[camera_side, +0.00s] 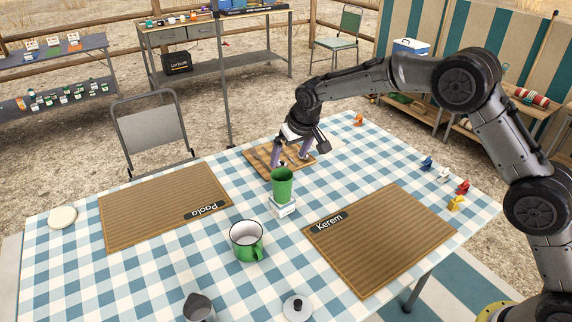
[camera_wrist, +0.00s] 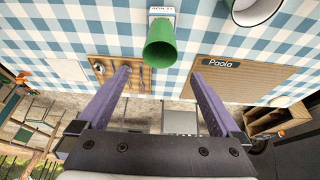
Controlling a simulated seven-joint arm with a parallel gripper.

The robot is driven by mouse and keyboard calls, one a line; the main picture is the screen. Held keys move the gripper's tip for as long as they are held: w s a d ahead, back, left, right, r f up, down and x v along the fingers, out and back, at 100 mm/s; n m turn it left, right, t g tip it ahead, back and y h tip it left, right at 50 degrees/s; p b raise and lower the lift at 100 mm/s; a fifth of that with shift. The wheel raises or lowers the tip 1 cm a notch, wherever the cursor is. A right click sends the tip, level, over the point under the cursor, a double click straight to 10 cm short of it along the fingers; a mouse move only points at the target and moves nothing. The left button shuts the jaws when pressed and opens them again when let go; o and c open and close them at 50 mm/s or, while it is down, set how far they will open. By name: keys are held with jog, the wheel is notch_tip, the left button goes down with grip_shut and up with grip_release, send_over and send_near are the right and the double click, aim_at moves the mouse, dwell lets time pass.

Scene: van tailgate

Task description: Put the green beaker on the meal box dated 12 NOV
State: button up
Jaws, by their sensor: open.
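The green beaker (camera_side: 282,184) stands upright on a small white meal box (camera_side: 287,211) in the middle of the table. In the wrist view the beaker (camera_wrist: 160,45) is ahead of the fingers, with the box (camera_wrist: 162,11) at its base. The box carries printing too small to read surely.
A green and white enamel mug (camera_side: 246,241) stands in front of the beaker. Brown mats marked Paola (camera_side: 150,210) and Kerem (camera_side: 385,240) lie left and right. A grey jug (camera_side: 197,308) and a white lid (camera_side: 297,308) are at the front. Small coloured figures (camera_side: 443,175) stand at right.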

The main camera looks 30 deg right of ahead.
jog(key=shift+s+r, duration=0.3)
jog(key=shift+r, duration=0.3)
jog(key=shift+r, duration=0.1)
jog(key=s+d+r, duration=0.4)
jog(key=s+r, duration=0.3)
jog(key=s, duration=0.3)
jog(key=s+d+r, duration=0.4)
jog(key=s+r, duration=0.4)
jog(key=s, duration=0.1)
jog(key=s+d+f, duration=0.1)
jog(key=s, duration=1.1)
jog(key=s+d+f+t, duration=0.1)
jog(key=s+d+f, duration=0.1)
jog(key=s, duration=1.1)
